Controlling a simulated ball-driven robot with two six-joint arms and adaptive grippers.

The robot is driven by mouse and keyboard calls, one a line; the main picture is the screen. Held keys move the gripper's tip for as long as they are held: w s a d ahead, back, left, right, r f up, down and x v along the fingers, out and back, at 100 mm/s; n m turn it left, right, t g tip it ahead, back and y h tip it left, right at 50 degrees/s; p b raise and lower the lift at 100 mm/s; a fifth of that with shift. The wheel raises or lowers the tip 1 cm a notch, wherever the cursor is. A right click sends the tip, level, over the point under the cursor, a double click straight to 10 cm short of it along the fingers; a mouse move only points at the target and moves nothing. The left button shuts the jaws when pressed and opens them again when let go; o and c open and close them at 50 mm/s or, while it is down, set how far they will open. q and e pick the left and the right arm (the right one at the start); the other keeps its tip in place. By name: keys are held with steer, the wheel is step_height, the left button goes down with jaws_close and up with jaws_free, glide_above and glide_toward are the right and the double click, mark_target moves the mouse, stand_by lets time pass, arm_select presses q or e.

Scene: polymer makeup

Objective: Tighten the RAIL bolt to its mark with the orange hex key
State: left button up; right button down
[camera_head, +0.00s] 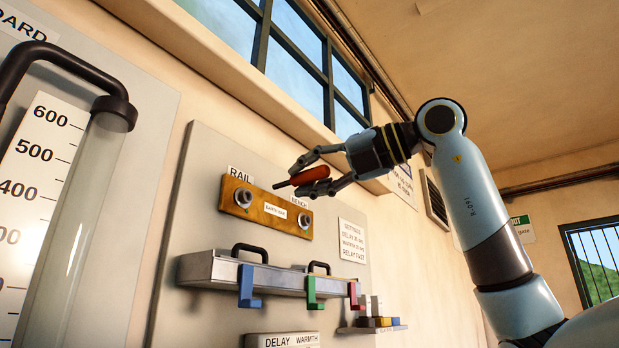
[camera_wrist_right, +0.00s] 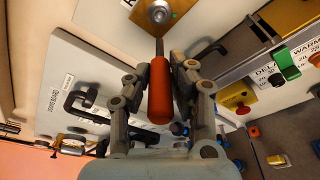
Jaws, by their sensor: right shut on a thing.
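The orange hex key (camera_head: 312,175) is in my right gripper (camera_head: 298,181), its handle between the two fingers. Its thin dark shaft points left toward the brass plate (camera_head: 268,212) on the wall panel. The RAIL bolt (camera_head: 243,197) is at the plate's left end, under the RAIL label. In the head view, the shaft's tip shows right of this bolt and looks apart from it. A second bolt (camera_head: 304,220) is at the right end, by the BENCH label. The right wrist view shows the orange handle (camera_wrist_right: 160,95) between the fingers. The bolt's mark cannot be made out. My left gripper is not in view.
Below the plate, a grey ledge (camera_head: 225,271) carries black handles and blue, green and red hooks. A small shelf with coloured blocks (camera_head: 372,323) is lower right. A gauge tube (camera_head: 80,215) stands at far left.

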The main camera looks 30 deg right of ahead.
mark_target(277, 186)
steer(key=shift+w+r+p, duration=0.2)
steer(key=shift+w+p, duration=0.15)
steer(key=shift+p, duration=0.35)
steer(key=p+x, duration=0.2)
steer(key=shift+w+r, duration=0.15)
steer(key=shift+w, duration=0.35)
steer(key=shift+w+a+p, duration=0.25)
steer(key=shift+w+p, duration=0.2)
steer(key=shift+w, duration=0.1)
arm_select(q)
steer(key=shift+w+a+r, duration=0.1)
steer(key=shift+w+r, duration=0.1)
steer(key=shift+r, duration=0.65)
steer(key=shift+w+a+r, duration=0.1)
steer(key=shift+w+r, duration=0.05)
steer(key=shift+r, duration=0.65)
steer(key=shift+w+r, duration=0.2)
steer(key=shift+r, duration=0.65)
arm_select(e)
steer(key=shift+w+a, duration=0.1)
steer(key=shift+w, duration=0.3)
arm_select(q)
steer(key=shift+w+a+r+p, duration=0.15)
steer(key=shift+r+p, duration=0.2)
steer(key=shift+p, duration=0.2)
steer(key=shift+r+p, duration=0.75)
arm_select(e)
steer(key=shift+x, duration=0.95)
